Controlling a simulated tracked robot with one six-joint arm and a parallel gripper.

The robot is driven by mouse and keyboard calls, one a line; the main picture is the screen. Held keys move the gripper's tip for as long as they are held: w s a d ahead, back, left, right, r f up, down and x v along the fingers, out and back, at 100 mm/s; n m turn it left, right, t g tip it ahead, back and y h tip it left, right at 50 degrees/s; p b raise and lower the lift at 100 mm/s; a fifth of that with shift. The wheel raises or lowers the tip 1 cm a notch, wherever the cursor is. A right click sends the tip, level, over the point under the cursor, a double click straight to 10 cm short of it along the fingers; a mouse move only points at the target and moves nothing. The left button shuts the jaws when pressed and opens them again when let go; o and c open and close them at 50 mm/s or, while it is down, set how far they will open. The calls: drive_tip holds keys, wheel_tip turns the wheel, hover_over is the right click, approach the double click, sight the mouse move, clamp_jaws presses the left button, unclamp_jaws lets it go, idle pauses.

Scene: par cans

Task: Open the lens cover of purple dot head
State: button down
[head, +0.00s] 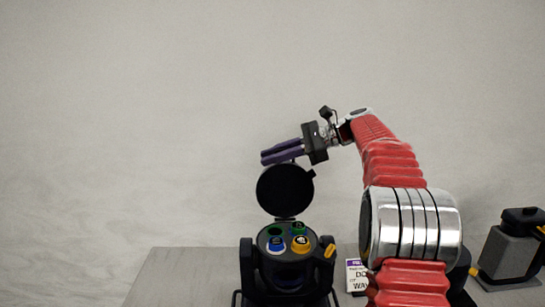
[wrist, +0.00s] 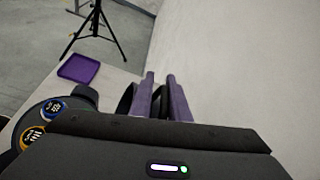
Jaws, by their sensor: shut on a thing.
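A black par can head (head: 288,275) stands on the table in a yoke, with green, blue and yellow round parts on its top face. Its round black lens cover (head: 285,190) stands raised, nearly upright, above the head's far edge. I cannot make out a purple dot on the head. My gripper (head: 282,152) has purple fingers and is at the cover's top edge, shut on the cover. In the wrist view the fingers (wrist: 163,98) partly hide the dark cover (wrist: 126,100). The coloured parts of the head (wrist: 40,122) show at lower left there.
The grey table (head: 185,275) is bare left of the head. A printed card (head: 356,273) lies right of it, partly behind my arm. A grey and black device (head: 511,250) stands at far right. In the wrist view a purple tray (wrist: 79,69) and a tripod (wrist: 95,25) show.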

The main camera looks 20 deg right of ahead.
drive_tip(key=shift+a+f, duration=0.1)
drive_tip(key=shift+f, duration=0.3)
drive_tip(key=c, duration=1.9)
unclamp_jaws()
drive_tip(key=shift+f, duration=0.1)
drive_tip(key=r+v, duration=0.1)
drive_tip(key=v, duration=1.3)
drive_tip(key=shift+w, duration=0.15)
